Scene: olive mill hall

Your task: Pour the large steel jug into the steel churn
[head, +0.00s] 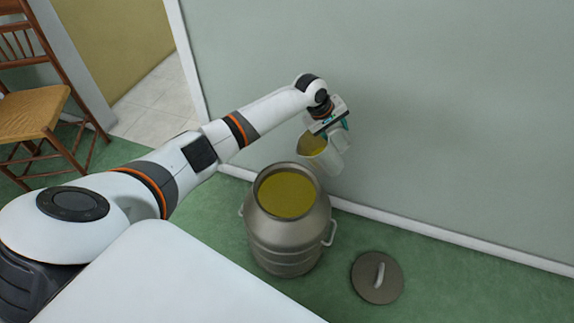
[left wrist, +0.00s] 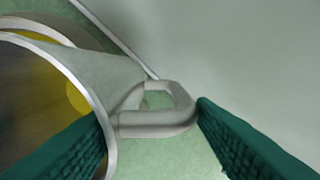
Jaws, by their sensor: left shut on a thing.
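The steel churn (head: 284,236) stands open on the green floor, with yellow-green liquid showing high inside its mouth. My left gripper (head: 330,124) is shut on the large steel jug (head: 331,157), which it holds above the churn's far right side. The jug looks tilted, with yellow-green liquid visible at its mouth; I see no stream falling from it. In the left wrist view the jug's handle (left wrist: 160,125) lies between the green finger pads. The jug's rim and some liquid show at the left there. My right gripper is not in view.
The churn's round lid (head: 377,278) lies on the floor at the right of the churn. A pale wall with a white skirting board (head: 450,241) runs close behind. A wooden chair (head: 32,118) stands at the left, near a doorway. Green floor is free at the lower right.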

